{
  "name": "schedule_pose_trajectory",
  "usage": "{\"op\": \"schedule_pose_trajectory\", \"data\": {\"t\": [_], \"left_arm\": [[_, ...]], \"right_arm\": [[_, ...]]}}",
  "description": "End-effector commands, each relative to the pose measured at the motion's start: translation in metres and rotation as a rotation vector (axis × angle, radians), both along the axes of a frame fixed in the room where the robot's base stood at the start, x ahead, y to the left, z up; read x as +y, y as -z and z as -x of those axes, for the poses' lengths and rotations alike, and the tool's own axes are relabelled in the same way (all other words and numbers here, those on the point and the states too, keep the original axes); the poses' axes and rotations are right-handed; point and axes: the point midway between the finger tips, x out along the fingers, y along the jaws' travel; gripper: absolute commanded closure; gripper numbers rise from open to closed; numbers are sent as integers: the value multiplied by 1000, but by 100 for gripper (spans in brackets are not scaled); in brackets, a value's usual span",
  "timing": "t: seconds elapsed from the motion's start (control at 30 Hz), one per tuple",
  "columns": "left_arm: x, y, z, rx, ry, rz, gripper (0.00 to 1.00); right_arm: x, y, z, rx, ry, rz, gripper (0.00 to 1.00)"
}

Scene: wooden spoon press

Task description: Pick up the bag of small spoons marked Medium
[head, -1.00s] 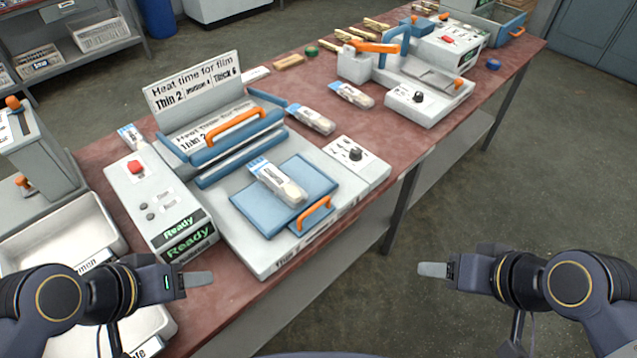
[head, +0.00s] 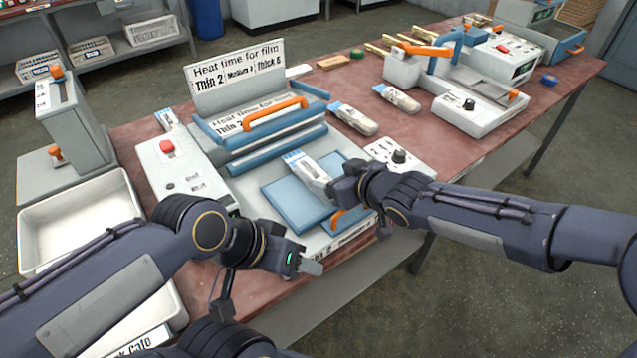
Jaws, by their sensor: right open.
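A clear bag of pale wooden spoons with a blue-and-white label (head: 306,168) lies on the blue plate (head: 283,205) of the press. My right gripper (head: 334,190) is open at this bag's near right end and covers part of it. I cannot tell whether they touch. Similar bags lie behind the press at the middle (head: 354,119), farther right (head: 397,98) and at the back left (head: 168,118). Their label words are too small to read, so I cannot tell which is Medium. My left gripper (head: 312,267) is low at the table's front edge, apart from the bags, its jaws seen edge-on.
The press has an orange-handled bar (head: 275,114) and a heat-time sign (head: 238,75) behind the plate. A white control box with a black knob (head: 399,156) is close to my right gripper. A second machine (head: 468,116) stands farther right. A white bin (head: 80,215) is at left.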

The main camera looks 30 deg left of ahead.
Motion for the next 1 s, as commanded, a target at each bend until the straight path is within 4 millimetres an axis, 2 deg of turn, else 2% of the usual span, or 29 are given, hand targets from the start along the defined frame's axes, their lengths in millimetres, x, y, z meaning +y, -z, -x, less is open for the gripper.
{"op": "schedule_pose_trajectory", "data": {"t": [0.53, 0.87, 1.0], "left_arm": [[0, -4, 0, 0, 0, 0, 50], [0, -5, 0, 0, 0, 0, 50], [0, -5, 0, 0, 0, 0, 50]], "right_arm": [[56, 39, -20, 2, -10, -2, 25], [63, 44, -24, 1, -8, -3, 25], [63, 44, -24, 1, -8, -3, 41]]}}
